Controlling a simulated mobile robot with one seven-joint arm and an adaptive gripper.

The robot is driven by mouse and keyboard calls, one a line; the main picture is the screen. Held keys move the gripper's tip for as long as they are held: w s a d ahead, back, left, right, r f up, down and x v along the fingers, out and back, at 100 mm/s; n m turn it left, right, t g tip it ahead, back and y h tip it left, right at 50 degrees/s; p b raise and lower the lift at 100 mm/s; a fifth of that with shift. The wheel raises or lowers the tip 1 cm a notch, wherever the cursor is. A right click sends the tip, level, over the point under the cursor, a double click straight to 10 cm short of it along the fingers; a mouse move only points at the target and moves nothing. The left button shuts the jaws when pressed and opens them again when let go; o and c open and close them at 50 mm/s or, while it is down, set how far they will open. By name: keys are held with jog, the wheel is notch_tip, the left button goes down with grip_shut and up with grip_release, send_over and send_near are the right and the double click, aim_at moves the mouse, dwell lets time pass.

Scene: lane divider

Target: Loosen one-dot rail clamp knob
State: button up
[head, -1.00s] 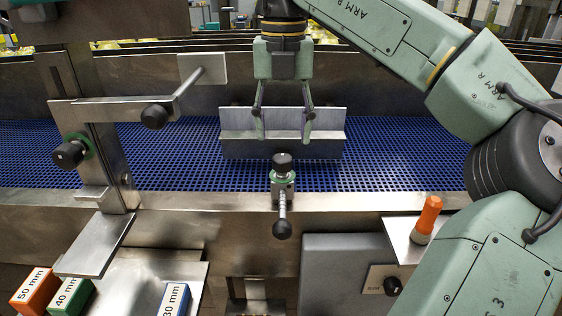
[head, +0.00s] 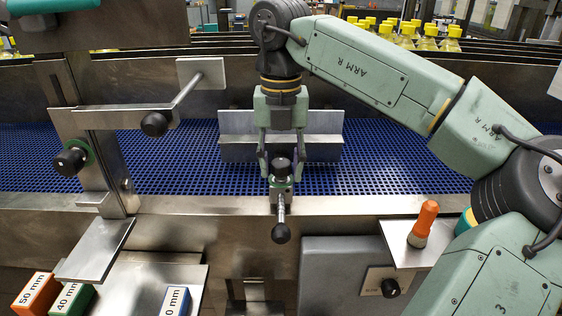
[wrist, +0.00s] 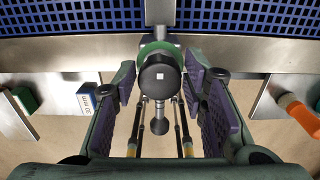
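The rail clamp knob (head: 282,170) is a black round cap above a green collar, upright on a clamp at the conveyor's near edge. In the wrist view its top (wrist: 160,77) shows one small white mark. My gripper (head: 281,178) points down, with one finger to the left of the knob and one to the right. The wrist view shows the fingers open, with a gap on each side of the knob. A rod with a black ball end (head: 281,232) extends from the clamp toward the front. Any finger contact with the clamp body cannot be told.
A metal guide plate (head: 240,150) stands on the blue belt (head: 400,165) behind the knob. A left post carries another black knob (head: 70,160). Labelled blocks (head: 37,293) lie front left; an orange-handled item (head: 425,218) stands on the right shelf.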

jog(key=c, duration=0.8)
jog(key=shift+n, duration=0.3)
jog(key=n, duration=0.4)
jog(key=shift+p, duration=0.4)
jog(key=n, duration=0.5)
jog(key=shift+p, duration=0.3)
jog(key=n, duration=0.8)
jog(key=shift+n+p, duration=0.3)
jog(key=shift+s+f+n, duration=0.1)
jog(key=shift+n, duration=0.2)
